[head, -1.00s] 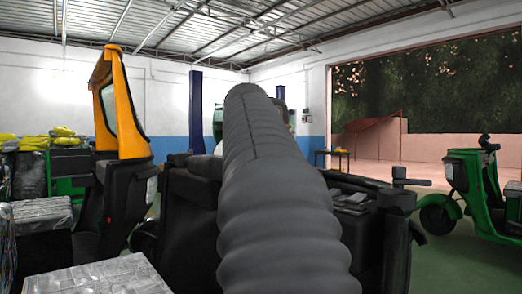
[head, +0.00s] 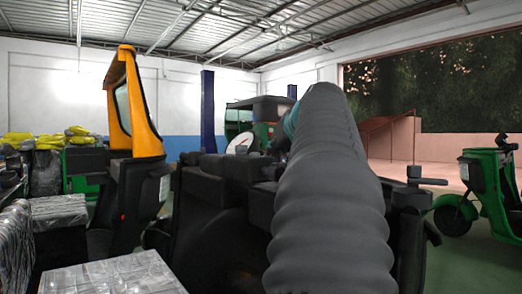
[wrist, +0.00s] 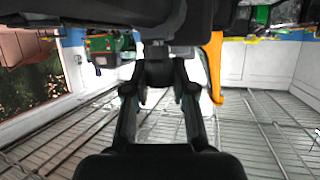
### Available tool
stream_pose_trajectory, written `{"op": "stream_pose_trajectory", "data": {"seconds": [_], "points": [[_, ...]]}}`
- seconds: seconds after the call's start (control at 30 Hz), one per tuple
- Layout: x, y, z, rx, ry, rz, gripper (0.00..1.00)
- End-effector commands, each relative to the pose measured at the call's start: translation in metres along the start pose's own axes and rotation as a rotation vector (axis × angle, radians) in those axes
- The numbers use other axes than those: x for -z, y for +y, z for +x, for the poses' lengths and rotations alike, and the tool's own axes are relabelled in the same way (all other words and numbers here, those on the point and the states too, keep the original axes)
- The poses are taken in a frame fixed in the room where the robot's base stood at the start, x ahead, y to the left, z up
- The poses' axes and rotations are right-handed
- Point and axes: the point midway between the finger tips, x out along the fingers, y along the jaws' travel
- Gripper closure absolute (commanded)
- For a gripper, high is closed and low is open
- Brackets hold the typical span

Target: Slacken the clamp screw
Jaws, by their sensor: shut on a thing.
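My gripper (wrist: 163,88) shows in the wrist view, which looks upside down. Its two black fingers reach up to a dark part (wrist: 155,53) and are shut on it. I take this part for the clamp screw; its shape is mostly hidden by the fingers and dark parts around it. In the head view my grey sleeved arm covers the middle right and hides the gripper. Just left of the arm, a white round disc (head: 241,143) and a teal piece (head: 291,121) show above a black machine body (head: 215,215).
An orange-framed vehicle (head: 150,140) stands at the left, by grey wrapped blocks (head: 110,274). A green scooter-like vehicle (head: 485,185) stands at the right. A black handle (head: 425,181) sticks up right of my arm. Open green floor shows at the right.

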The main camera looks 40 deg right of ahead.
Motion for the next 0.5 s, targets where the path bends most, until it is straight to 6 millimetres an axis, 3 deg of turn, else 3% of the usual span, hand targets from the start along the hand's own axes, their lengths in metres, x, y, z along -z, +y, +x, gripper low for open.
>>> {"op": "stream_pose_trajectory", "data": {"seconds": [0.5], "points": [[-0.0009, -0.0002, 0.0007, 0.042, -0.003, -0.017, 1.00]]}}
